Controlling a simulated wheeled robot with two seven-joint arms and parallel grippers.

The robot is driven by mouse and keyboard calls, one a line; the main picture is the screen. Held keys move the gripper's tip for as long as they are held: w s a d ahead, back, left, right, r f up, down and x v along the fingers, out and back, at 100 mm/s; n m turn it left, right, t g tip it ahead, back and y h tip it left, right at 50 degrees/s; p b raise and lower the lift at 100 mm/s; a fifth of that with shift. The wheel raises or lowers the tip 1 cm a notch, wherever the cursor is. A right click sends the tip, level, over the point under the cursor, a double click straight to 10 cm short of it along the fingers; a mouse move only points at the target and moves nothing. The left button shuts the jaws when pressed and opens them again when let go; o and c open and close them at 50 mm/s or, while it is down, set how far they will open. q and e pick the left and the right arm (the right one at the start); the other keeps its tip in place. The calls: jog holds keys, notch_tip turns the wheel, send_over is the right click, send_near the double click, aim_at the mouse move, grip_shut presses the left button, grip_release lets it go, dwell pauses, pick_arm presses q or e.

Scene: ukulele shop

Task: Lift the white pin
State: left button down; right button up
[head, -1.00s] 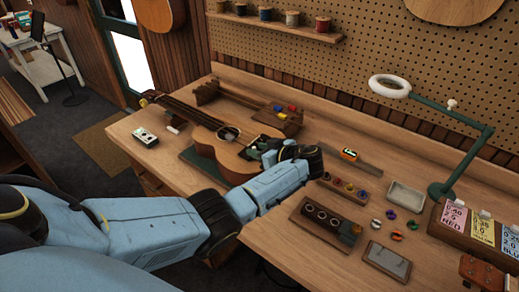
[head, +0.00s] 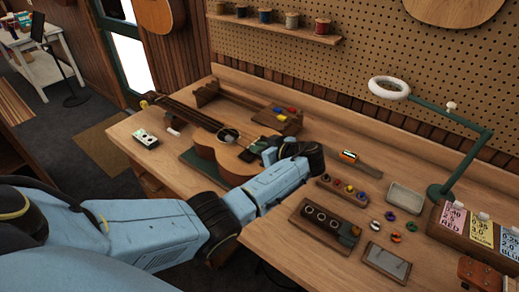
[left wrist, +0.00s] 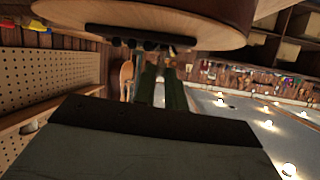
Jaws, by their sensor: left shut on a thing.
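The ukulele (head: 226,152) lies face up on the green mat (head: 203,172) on the workbench. In the left wrist view, the two dark green fingers (left wrist: 160,92) are close together near the dark bridge (left wrist: 140,35). Several dark pins stick out of the bridge there. I cannot tell whether the held pin is clear of its hole. My right gripper is not in view.
A magnifier lamp (head: 435,120), a grey tray (head: 405,196), a dark holed block (head: 322,220) and small coloured parts stand on the right of the bench.

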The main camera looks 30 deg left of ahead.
pick_arm(q)
jog(key=shift+r, duration=0.15)
jog(key=c, duration=1.4)
grip_release()
jog(key=shift+c, duration=0.2)
jog(key=shift+d, duration=0.1)
jog(key=b+v, duration=0.2)
jog(key=v, duration=1.1)
jog(key=shift+d, duration=0.1)
